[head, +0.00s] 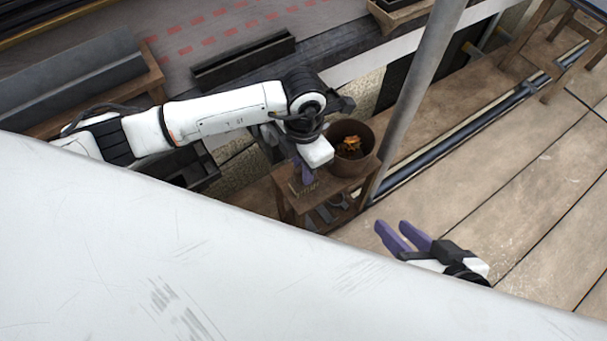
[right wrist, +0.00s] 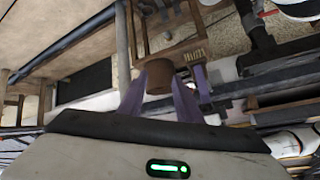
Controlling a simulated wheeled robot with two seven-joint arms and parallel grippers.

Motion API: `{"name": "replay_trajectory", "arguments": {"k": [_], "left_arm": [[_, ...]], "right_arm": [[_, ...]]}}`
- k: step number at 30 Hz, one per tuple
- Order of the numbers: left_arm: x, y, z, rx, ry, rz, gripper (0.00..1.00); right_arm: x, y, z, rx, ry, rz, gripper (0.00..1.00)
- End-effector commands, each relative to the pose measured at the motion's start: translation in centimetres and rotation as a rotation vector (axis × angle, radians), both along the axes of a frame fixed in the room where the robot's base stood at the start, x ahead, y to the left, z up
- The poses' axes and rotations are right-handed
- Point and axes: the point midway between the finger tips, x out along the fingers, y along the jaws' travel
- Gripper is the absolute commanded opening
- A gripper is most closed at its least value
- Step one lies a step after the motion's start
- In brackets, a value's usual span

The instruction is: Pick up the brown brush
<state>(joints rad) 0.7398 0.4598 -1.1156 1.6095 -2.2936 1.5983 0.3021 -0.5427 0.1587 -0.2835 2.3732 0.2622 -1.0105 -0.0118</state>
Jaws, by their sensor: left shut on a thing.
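The brown brush (head: 303,188) is a small block with pale bristles at the left end of a small wooden stand. My left gripper (head: 303,175) reaches down onto it from above and is shut on it; the wrist hides part of the fingers. I cannot tell whether the brush still touches the stand. The brush's bristles (right wrist: 194,56) also show in the right wrist view, beside my left gripper's purple finger. My right gripper (head: 402,236) is open and empty above the plank floor, well to the right of the stand.
A brown bucket (head: 362,166) with orange leaves stands on the wooden stand (head: 286,200), close to my left gripper. Grey tools lie on the stand's lower shelf. A grey pole (head: 418,85) rises just right of the bucket. The plank floor (head: 500,175) at right is mostly clear.

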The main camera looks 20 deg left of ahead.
Motion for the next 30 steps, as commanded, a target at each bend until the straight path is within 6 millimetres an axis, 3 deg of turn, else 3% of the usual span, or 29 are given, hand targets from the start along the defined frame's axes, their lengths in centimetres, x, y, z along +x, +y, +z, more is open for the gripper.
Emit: {"name": "replay_trajectory", "arguments": {"k": [5, 18, 30], "left_arm": [[0.1, 0.0, 0.9, 0.000, -0.002, 0.000, 0.00], [0.1, 0.0, 9.0, -0.001, -0.003, 0.000, 0.00], [0.0, 0.0, 10.0, 0.000, 0.000, 0.000, 0.00]], "right_arm": [[-0.1, -0.1, 0.1, -0.007, 0.005, 0.000, 0.31], [-0.8, -1.9, -1.9, -0.112, 0.077, -0.006, 0.31], [-0.7, -2.1, -1.8, -0.105, 0.062, -0.024, 0.31]]}}
